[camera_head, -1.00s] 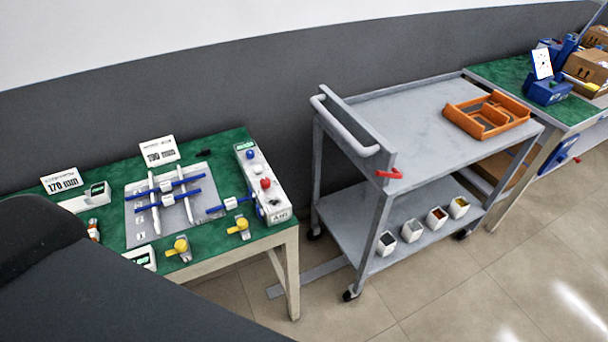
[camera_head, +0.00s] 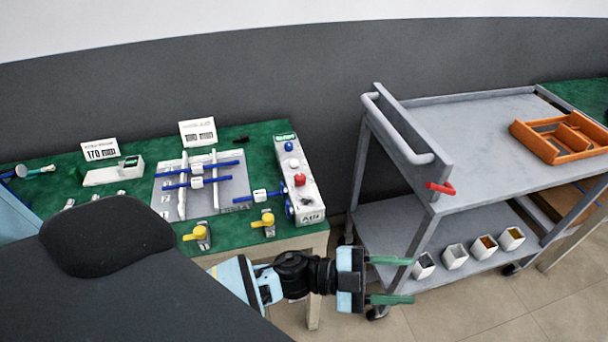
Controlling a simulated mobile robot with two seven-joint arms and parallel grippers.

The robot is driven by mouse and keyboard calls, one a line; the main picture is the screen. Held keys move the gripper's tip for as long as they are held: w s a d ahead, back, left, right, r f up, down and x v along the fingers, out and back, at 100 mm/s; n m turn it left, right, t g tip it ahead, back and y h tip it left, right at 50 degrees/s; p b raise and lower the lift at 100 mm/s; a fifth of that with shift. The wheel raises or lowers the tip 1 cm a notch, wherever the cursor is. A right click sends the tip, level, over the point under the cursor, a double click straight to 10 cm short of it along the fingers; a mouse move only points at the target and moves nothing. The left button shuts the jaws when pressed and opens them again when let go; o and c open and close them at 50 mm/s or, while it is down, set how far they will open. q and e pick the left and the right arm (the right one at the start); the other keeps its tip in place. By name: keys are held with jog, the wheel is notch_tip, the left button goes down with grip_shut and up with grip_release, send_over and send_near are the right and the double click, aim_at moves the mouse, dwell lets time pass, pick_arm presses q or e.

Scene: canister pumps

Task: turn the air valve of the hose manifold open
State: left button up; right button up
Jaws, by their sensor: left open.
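A white box (camera_head: 306,203) with a blue knob, a red knob and a dark label on its front end stands at the right end of the green table. Its label looks like "AIR", but is too small to read surely. Two yellow-handled valves, one at left (camera_head: 196,234) and one at right (camera_head: 266,221), sit at the table's front edge. I cannot tell which part is the air valve. My left gripper (camera_head: 392,280) is open and empty, its green fingers pointing right, in front of the table and the cart's lower shelf. My right gripper is not in view.
A grey plate (camera_head: 228,196) with blue and white bars lies on the table. A grey cart (camera_head: 470,125) with a red lever (camera_head: 440,188) and an orange tray (camera_head: 562,136) stands at right. Several small white cups are on its lower shelf. Floor shows below the gripper.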

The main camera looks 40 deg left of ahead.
pick_arm(q)
jog(key=m+g, duration=0.4)
notch_tip(320, 180, up, 6)
jog(key=m+g+y+b, duration=0.3)
jog(key=g+y+b, duration=0.25)
jog(key=y, duration=1.35)
send_over(300, 176)
jog(key=shift+w+r+t+b, duration=0.15)
jog(key=shift+t+b, duration=0.1)
jog(key=shift+b, duration=0.2)
jog(key=shift+f, duration=4)
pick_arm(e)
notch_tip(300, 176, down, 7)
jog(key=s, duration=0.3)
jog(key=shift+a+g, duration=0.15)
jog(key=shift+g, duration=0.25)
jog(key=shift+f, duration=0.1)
